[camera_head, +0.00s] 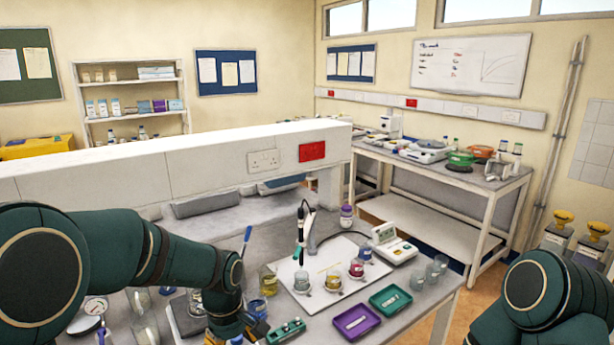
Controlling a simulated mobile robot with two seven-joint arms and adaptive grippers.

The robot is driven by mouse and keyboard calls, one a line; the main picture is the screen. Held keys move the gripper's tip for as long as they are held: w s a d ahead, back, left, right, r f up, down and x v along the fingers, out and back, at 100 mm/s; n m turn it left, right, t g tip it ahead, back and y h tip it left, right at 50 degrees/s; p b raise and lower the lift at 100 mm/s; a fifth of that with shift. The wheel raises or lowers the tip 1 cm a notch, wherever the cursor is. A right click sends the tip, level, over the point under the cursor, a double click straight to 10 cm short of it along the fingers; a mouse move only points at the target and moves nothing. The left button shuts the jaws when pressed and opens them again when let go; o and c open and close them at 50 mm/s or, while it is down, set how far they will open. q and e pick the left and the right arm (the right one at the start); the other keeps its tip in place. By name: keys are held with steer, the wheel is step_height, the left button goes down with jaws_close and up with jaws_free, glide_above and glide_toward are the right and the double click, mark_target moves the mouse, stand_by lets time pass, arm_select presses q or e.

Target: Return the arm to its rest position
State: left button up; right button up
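My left arm (190,262) reaches in from the left over the bench and bends down at its wrist. My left gripper (240,333) is at the bottom edge, low over the bench beside a small green device (286,331) and a small beaker (257,309). Its fingers are mostly hidden or cut off, so I cannot tell whether it is open or holds anything. My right arm (550,290) shows only as dark green links at the lower right corner. Its gripper is out of view.
A white board (325,309) carries several beakers of coloured liquid and a probe on a stand (302,232). A purple tray (356,322), a green tray (391,299), a meter (391,244) and empty glasses (431,270) stand to its right. A white raised ledge (130,178) runs behind.

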arm_select(q)
step_height(320, 180, down, 9)
steer(key=m, duration=0.2)
steer(key=s+d+f+m+h, duration=0.2)
steer(key=s+f+m+h, duration=0.2)
steer(key=s+f, duration=1.6)
steer(key=w+d+f+m+t+b, duration=0.2)
steer(key=w+f+b, duration=0.2)
steer(key=b, duration=0.6)
steer(key=shift+w+f+y, duration=0.3)
steer(key=shift+w, duration=0.8)
arm_select(e)
step_height(320, 180, down, 11)
steer(key=shift+a+f, duration=0.15)
steer(key=shift+a, duration=0.25)
arm_select(q)
steer(key=shift+d, duration=0.1)
